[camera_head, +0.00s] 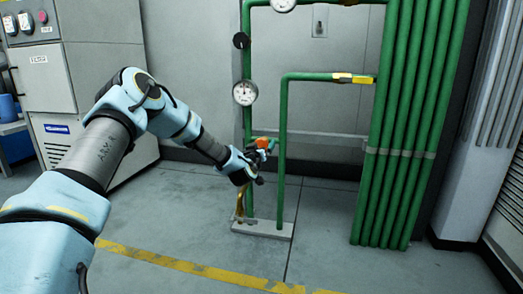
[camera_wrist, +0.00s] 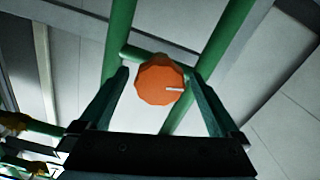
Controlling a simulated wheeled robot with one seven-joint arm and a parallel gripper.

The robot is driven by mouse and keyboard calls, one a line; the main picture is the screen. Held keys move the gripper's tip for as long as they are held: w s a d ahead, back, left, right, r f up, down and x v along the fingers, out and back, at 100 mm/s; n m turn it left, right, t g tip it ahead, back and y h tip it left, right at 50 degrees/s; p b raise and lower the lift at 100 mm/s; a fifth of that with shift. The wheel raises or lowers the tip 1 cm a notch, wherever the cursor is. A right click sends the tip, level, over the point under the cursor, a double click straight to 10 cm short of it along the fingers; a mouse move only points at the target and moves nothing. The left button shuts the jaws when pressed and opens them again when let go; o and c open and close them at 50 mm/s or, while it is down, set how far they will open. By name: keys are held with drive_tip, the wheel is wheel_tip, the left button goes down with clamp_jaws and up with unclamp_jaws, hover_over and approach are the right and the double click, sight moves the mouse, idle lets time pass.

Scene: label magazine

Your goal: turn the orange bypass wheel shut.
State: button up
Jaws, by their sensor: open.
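The orange bypass wheel (camera_head: 263,143) sits on a short green cross pipe between two upright green pipes. In the wrist view the wheel (camera_wrist: 160,80) shows face-on as a many-sided orange disc with a white mark pointing right. My gripper (camera_wrist: 163,88) is open, with one dark finger on each side of the wheel. I cannot tell how deep the wheel lies between the fingers. In the head view my gripper (camera_head: 252,165) is at the wheel and its fingers are mostly hidden.
The two pipes (camera_head: 282,175) stand on a pale base block (camera_head: 262,229). A round gauge (camera_head: 245,92) is above the wheel. Several green pipes (camera_head: 392,150) rise at the right. A grey cabinet (camera_head: 97,75) stands at the left. The floor around the base is mostly clear.

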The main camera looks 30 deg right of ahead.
drive_tip(key=shift+w+d, duration=0.2)
drive_tip(key=c, duration=1.4)
drive_tip(key=shift+o, duration=0.2)
drive_tip(key=shift+r, duration=0.1)
